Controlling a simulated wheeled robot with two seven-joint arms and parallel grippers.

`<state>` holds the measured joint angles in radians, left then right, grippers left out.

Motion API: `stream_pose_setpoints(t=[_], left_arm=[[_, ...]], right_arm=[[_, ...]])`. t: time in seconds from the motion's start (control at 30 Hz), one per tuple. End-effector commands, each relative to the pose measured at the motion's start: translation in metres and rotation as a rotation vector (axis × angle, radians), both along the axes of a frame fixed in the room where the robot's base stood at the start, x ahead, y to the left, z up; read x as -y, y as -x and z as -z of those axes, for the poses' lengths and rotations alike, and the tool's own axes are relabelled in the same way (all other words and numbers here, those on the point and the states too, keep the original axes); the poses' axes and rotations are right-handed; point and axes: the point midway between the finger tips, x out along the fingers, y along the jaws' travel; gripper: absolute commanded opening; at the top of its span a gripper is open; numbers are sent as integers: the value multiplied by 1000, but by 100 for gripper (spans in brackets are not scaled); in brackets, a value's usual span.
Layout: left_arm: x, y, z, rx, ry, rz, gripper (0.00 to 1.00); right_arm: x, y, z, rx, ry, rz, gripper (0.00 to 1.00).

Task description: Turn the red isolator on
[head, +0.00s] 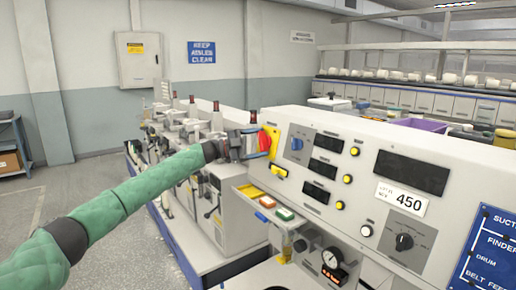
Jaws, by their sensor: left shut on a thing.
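The red isolator (265,142) is a red handle on a yellow plate (274,133), at the left end of the machine's pale control panel. My left gripper (256,143) comes in from the left on its green-sleeved arm and is shut on the red handle. The gripper's fingers cover part of the handle, so its exact angle is hard to read. My right gripper is not in view.
A blue knob (296,144) and a small yellow switch (279,170) sit close to the isolator. Dark displays, a black rotary knob (404,241) and a gauge (332,257) are further right and below. Spinning units (190,130) stand behind the arm. The floor at left is clear.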

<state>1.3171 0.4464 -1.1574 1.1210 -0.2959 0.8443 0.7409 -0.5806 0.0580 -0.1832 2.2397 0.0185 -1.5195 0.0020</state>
Motion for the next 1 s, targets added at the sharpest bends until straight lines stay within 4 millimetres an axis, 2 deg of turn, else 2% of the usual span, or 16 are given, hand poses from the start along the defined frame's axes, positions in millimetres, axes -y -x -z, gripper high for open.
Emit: stream_pose_setpoints(t=[0.3,0.57,1.0], left_arm=[[0,-2,-1,229,-167,71,50],[0,-2,-3,378,-276,117,50],[0,-2,-4,492,-359,153,50]], right_arm=[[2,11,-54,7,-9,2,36],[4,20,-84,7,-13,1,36],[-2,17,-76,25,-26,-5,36]])
